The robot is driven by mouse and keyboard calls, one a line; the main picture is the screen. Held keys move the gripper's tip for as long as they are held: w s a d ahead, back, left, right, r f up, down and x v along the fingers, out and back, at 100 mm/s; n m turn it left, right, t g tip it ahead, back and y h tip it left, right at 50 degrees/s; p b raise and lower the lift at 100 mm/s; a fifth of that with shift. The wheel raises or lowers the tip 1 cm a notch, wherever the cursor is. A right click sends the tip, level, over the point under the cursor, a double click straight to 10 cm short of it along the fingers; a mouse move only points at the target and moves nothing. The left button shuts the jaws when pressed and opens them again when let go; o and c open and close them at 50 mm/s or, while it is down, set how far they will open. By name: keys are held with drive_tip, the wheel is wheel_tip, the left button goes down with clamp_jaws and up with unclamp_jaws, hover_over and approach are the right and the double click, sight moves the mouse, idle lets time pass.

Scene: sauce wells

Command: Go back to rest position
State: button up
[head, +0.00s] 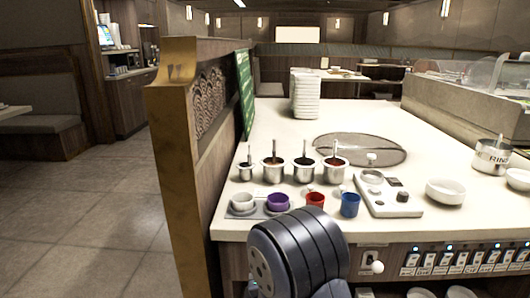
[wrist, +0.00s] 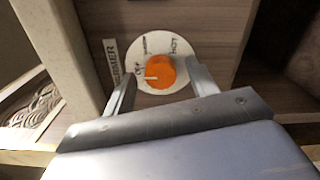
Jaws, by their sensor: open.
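In the wrist view, my gripper (wrist: 160,68) is open, with one finger on each side of an orange knob (wrist: 162,70). I cannot tell whether the fingers touch it. The knob sits on a round white dial plate (wrist: 150,47) with "OFF" and "HOT" lettering, beside a "WARMER" label (wrist: 113,62). A pale mark on the knob points left, near "OFF". In the head view, my dark arm (head: 300,252) reaches down at the counter's front edge, and my gripper is hidden there.
The counter (head: 270,125) holds several metal sauce wells (head: 303,171), a purple cup (head: 278,202), a red cup (head: 315,202), a blue cup (head: 350,205) and white bowls (head: 445,190). A wooden partition (head: 205,150) stands close left of my arm. Open floor (head: 90,220) lies beyond it.

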drive_tip(key=shift+a+f+m+b, duration=0.1)
drive_tip(key=shift+m+b, duration=1.8)
drive_tip(key=shift+m, duration=3)
drive_tip(key=shift+f+m+b, duration=0.1)
drive_tip(key=shift+m+b, duration=1.8)
drive_tip(key=shift+m, duration=3)
drive_tip(key=shift+s, duration=0.1)
